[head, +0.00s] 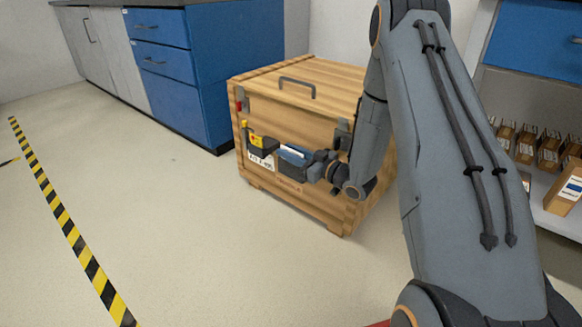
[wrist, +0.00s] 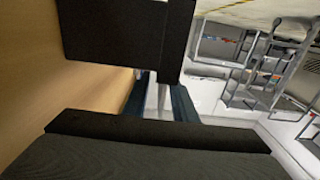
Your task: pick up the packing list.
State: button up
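A wooden crate (head: 285,100) stands on the floor, its front toward the camera. A blue pouch (head: 293,157) is on its front face, with a white edge of paper (head: 292,150), likely the packing list, showing at its top. My gripper (head: 318,166) is at the crate's front, close to the pouch's right side. In the wrist view, my dark fingers are apart, one above and one below. Blue pouch sides (wrist: 183,104) and a pale strip (wrist: 153,98) between them show through the gap. The fingers hide most of both, and I see no grip on the paper.
A dark holder (head: 263,148) with a yellow label is on the crate's face left of the pouch. A handle (head: 297,84) is on the lid. Blue cabinets (head: 178,70) stand behind left; a shelf with small boxes (head: 549,150) is at right.

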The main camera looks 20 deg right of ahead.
jog(key=b+x, duration=0.1)
jog(key=x, duration=0.1)
jog(key=shift+w+a, duration=0.25)
jog(key=shift+w, duration=0.05)
grip_shut()
jog(key=shift+r, duration=0.1)
